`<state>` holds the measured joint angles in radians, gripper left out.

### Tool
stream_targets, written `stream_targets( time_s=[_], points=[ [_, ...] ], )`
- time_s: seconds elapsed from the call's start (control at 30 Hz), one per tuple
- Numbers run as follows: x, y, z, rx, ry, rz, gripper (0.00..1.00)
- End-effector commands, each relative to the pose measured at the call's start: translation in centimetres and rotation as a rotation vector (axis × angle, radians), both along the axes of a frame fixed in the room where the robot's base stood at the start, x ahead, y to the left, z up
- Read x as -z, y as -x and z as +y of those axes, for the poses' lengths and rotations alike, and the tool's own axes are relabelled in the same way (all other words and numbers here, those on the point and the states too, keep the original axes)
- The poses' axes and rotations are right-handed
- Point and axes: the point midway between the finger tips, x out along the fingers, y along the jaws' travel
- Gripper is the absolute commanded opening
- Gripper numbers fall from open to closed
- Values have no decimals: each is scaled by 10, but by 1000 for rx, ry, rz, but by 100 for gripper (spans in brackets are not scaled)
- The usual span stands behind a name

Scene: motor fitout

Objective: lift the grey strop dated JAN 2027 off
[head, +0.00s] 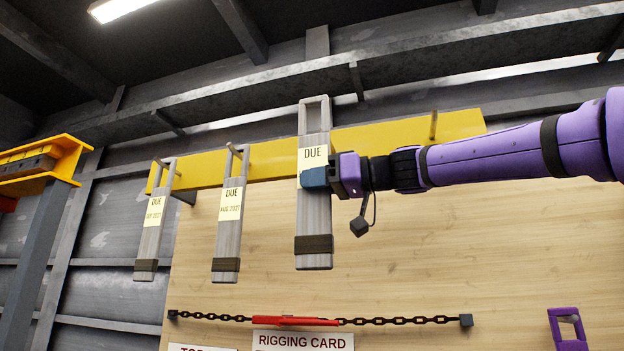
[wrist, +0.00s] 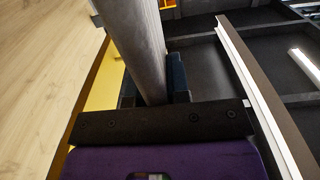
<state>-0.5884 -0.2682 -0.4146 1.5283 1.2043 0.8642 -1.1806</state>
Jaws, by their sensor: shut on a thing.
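A grey strop (head: 314,225) with a dark band low down hangs upright in my gripper (head: 318,177). Its cream tag (head: 312,158) reads DUE; the date is hidden behind the jaws. Its top loop stands above the yellow rail (head: 380,135), and no peg shows through the loop. My gripper is shut on the strop's middle, from the right. The strop also shows in the wrist view (wrist: 142,45), between the fingers. Two more grey strops hang on pegs at the left: one tagged AUG 2027 (head: 226,240), the other (head: 149,240) apparently SEP 2027.
A bare peg (head: 433,125) sticks out at the rail's right. Below, a chain with a red tool (head: 295,321) crosses the wooden board (head: 450,255) above a RIGGING CARD sign (head: 303,340). A purple shackle-like piece (head: 567,330) is lower right. The AUG strop is close on the left.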

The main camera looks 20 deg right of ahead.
Motion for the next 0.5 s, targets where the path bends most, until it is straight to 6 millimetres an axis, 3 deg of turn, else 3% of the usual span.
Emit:
stream_targets(
  time_s=[0.5],
  points=[
    [1,-18,-13,2,-1,-2,0]
  ],
)
